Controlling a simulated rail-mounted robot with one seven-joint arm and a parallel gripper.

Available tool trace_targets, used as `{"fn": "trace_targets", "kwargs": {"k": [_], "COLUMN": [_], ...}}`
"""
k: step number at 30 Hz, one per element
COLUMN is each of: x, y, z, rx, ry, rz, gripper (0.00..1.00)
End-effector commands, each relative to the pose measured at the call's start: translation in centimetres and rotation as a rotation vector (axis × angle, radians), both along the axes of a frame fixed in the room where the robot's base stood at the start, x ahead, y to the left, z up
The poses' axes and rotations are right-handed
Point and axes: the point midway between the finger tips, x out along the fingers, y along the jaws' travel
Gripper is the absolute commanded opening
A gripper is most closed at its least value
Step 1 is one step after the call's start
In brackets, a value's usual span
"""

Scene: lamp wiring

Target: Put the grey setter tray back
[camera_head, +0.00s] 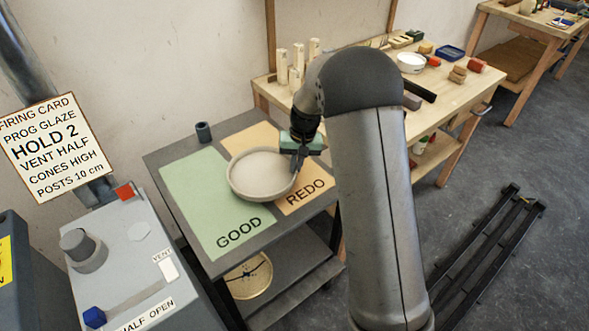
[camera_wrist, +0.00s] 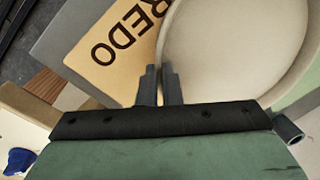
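The setter tray (camera_head: 262,178) is a round, shallow, pale grey-beige dish with a raised rim. In the head view it overlaps the green GOOD mat (camera_head: 205,200) and the orange REDO mat (camera_head: 310,196); whether it touches the table or is held just above it I cannot tell. My gripper (camera_head: 299,165) is at its right rim. In the wrist view the tray (camera_wrist: 235,45) fills the upper right, and the two fingers of my gripper (camera_wrist: 160,72) stand close together with the rim edge running between them. The gripper looks shut on the rim.
A grey table (camera_head: 165,157) carries the mats and a small dark cup (camera_head: 203,131). A round cream piece (camera_head: 249,276) lies on the shelf below. A control box (camera_head: 130,255) stands front left. A wooden workbench (camera_head: 455,85) with blocks and a bowl is behind right.

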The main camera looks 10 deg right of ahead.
Motion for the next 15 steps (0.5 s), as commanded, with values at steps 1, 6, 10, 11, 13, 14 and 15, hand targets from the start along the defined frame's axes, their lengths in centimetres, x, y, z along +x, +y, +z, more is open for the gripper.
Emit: {"fn": "trace_targets", "kwargs": {"k": [1,6,10,11,13,14,15], "x": [0.4,1.0,1.2,1.2,1.1,1.2,1.2], "y": [0.1,0.2,0.2,0.2,0.2,0.2,0.2], "z": [-0.2,-1.0,-2.7,-3.1,-4.0,-4.2,-4.3], "rx": [0.001,0.001,0.001,0.001,0.001,0.001,0.001], "ry": [-0.002,-0.002,0.001,0.001,0.0,-0.001,-0.002], "rz": [0.0,0.0,0.0,0.0,0.0,0.0,0.0], "gripper": [0.0,0.0,0.0,0.0,0.0,0.0,0.0]}}
